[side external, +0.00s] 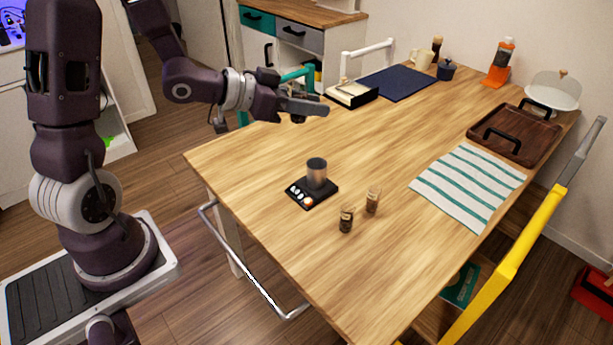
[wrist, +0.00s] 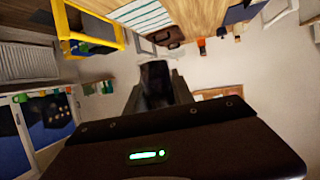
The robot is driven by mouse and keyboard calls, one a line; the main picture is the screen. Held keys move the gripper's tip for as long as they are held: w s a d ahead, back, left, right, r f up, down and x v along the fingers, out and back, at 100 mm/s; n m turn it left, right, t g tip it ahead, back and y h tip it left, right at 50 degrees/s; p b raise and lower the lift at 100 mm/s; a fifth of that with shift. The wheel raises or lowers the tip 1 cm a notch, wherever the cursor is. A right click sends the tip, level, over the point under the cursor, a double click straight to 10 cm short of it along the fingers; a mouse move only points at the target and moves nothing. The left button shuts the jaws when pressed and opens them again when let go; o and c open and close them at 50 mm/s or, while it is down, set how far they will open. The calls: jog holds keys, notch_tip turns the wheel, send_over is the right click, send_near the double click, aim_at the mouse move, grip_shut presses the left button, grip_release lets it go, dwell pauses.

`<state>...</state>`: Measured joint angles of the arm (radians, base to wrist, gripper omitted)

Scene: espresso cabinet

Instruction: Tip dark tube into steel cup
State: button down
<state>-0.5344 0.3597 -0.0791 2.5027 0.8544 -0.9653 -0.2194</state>
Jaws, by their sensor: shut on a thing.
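The steel cup (side external: 317,175) stands upright on a small black scale (side external: 301,195) near the table's front left. My gripper (side external: 308,105) is held level above the table's left part, behind and above the cup, well apart from it. In the wrist view, my gripper (wrist: 156,92) is shut on a dark piece, which I take to be the dark tube (wrist: 155,76). Its outline is hard to make out, and the fingers cover part of it.
Two small glass tubes with brown contents, one nearer (side external: 346,219) and one farther (side external: 373,201), stand upright right of the scale. A striped cloth (side external: 467,186) and a wooden tray (side external: 515,135) lie at right. A dark blue mat (side external: 397,83) lies behind. The middle is clear.

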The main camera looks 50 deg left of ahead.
jog(key=w+a+f+n+t+h, duration=0.1)
jog(key=w+f+n+t, duration=0.2)
jog(key=w+f+n, duration=0.3)
jog(key=w+a+f+n+t+h, duration=0.1)
jog(key=w+f+n, duration=0.5)
jog(key=f+n, duration=0.7)
jog(key=shift+w+a+n+t, duration=0.2)
jog(key=shift+a+n+t, duration=0.7)
jog(key=shift+n, duration=1.1)
